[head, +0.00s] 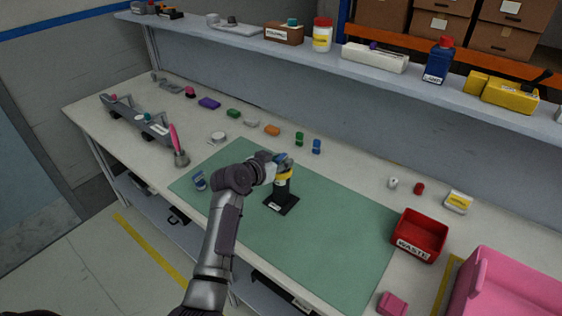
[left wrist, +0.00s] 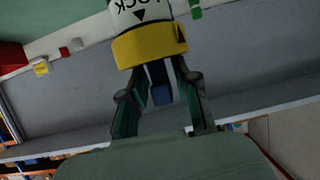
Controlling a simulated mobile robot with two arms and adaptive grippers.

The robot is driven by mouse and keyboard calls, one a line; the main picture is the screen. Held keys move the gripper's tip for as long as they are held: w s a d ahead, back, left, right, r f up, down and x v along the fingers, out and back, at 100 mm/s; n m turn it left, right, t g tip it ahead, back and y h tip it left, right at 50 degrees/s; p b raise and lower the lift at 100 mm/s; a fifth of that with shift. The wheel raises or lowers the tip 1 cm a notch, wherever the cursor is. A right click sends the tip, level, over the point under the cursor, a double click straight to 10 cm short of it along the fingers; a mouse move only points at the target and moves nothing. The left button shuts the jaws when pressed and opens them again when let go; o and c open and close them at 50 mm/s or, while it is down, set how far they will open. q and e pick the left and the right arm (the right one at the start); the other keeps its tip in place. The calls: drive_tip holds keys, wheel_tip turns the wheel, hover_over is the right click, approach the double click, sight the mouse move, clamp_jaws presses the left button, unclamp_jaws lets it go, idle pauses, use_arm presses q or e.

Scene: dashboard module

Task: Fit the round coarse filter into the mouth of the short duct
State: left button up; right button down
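In the head view a black stand (head: 281,203) on the green mat carries the short duct, which is white and upright. A yellow round cap with a blue grip, which I take as the coarse filter (head: 284,175), sits at its mouth. In the left wrist view the filter's yellow rim (left wrist: 148,46) meets the white duct (left wrist: 136,14), marked LOCK with a black triangle; the rim's own triangle lies to the right, not in line with it. My left gripper (left wrist: 163,72) has its fingers on both sides of the blue grip and looks shut on it. My right gripper is not in view.
The red WASTE bin (head: 419,236) and a pink bin (head: 508,288) stand at the right. A grey rack (head: 137,119) and a pink-handled brush (head: 178,146) stand at the left. Small coloured parts line the back. The mat (head: 340,240) right of the stand is clear.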

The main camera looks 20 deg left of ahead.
use_arm(q)
drive_tip(key=shift+r, duration=0.15)
drive_tip(key=b+v, duration=0.1)
drive_tip(key=v, duration=1.1)
idle(0.3)
